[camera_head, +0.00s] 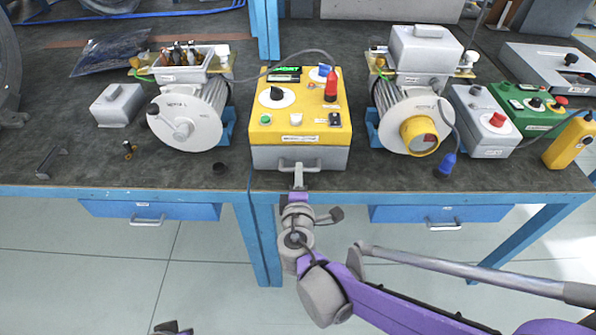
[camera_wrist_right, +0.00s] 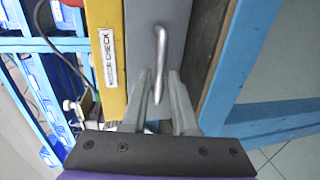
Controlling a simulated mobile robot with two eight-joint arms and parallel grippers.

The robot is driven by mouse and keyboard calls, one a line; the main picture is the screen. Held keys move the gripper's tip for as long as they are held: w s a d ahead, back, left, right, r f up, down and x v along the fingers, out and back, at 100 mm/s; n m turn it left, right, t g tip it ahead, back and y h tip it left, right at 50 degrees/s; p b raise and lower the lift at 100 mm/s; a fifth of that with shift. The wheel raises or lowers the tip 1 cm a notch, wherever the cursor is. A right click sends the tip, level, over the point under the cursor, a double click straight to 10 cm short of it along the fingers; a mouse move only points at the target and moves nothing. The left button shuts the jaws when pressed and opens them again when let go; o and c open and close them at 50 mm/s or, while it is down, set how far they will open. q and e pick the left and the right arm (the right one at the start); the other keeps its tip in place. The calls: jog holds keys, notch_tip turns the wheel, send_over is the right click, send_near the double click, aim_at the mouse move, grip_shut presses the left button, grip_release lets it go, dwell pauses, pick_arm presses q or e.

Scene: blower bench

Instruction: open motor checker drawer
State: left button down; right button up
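The motor checker (camera_head: 316,108) is a yellow-topped box with a grey front, standing at the bench's front edge in the middle of the head view. Its drawer front (camera_head: 265,158) is grey with a metal bar handle (camera_wrist_right: 158,55) and looks closed. My right gripper (camera_head: 298,182) reaches up to this handle from below. In the right wrist view the two fingers of my right gripper (camera_wrist_right: 161,82) stand on either side of the handle's near end, with narrow gaps. A small dark part at the bottom edge of the head view may be my left arm; its fingers do not show.
Motors stand left (camera_head: 190,118) and right (camera_head: 410,122) of the checker. A grey box with a red button (camera_head: 485,125) and a green box (camera_head: 522,108) are farther right. Blue bench drawers (camera_head: 100,209) hang below the bench top. The floor in front is clear.

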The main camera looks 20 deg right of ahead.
jog(key=shift+x, duration=1.25)
grip_shut()
dwell(0.5)
